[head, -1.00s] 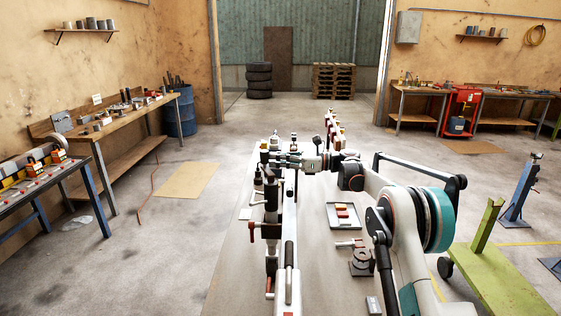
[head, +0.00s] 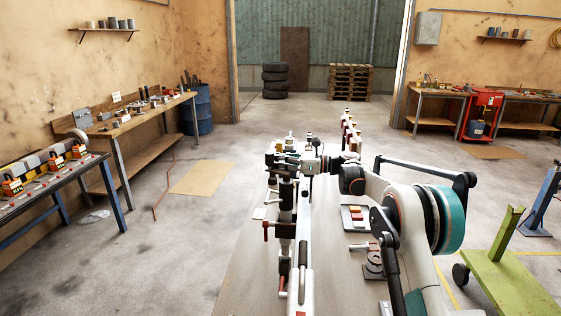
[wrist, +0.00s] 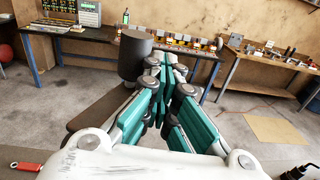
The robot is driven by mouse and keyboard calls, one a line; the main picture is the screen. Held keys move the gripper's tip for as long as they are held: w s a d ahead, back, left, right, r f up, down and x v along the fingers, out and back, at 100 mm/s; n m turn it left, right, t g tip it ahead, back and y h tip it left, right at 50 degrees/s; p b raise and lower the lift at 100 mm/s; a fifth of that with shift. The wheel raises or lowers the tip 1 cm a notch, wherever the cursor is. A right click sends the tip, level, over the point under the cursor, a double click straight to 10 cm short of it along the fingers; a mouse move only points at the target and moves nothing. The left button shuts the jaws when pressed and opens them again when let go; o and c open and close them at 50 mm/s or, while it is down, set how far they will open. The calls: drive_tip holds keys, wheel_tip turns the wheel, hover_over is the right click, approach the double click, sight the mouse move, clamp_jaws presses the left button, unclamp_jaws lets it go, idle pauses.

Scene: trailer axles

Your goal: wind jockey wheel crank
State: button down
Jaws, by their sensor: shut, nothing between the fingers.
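The jockey wheel post (head: 286,200) stands upright in the head view, dark with lighter sections, with a red-handled clamp lever (head: 267,226) at its side. My gripper (head: 284,158) is at the top of this post and partly blends with it. In the wrist view my gripper (wrist: 163,68) has its teal fingers drawn together, with nothing seen between them. A dark grey cylinder (wrist: 134,52), perhaps the crank's grip, stands just left of the fingertips, on or above a dark flat bar (wrist: 95,108). Whether the fingers touch it I cannot tell.
A long pale drawbar (head: 304,250) runs toward me. A tray (head: 346,222) with red and pale blocks and a dark round-based fitting (head: 374,262) lie to its right. A workbench (head: 150,125) is at the left, a green stand (head: 505,270) at the right. Floor between bench and trailer is open.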

drive_tip(key=shift+s+a, duration=0.25)
drive_tip(key=shift+a, duration=0.05)
drive_tip(key=shift+s+a+n+g+p, duration=0.25)
drive_tip(key=shift+n+g, duration=0.3)
drive_tip(key=shift+g, duration=0.3)
drive_tip(key=shift+s+a+n+g+p, duration=0.1)
drive_tip(key=shift+s+a+n+g, duration=0.1)
drive_tip(key=shift+n+g, duration=0.45)
drive_tip(key=shift+s+a+n+g+p, duration=0.15)
drive_tip(key=shift+s+n+g+p, duration=0.2)
drive_tip(key=shift+g, duration=0.65)
idle(3.4)
drive_tip(key=shift+w+d, duration=0.1)
drive_tip(key=shift+w, duration=0.05)
idle(0.4)
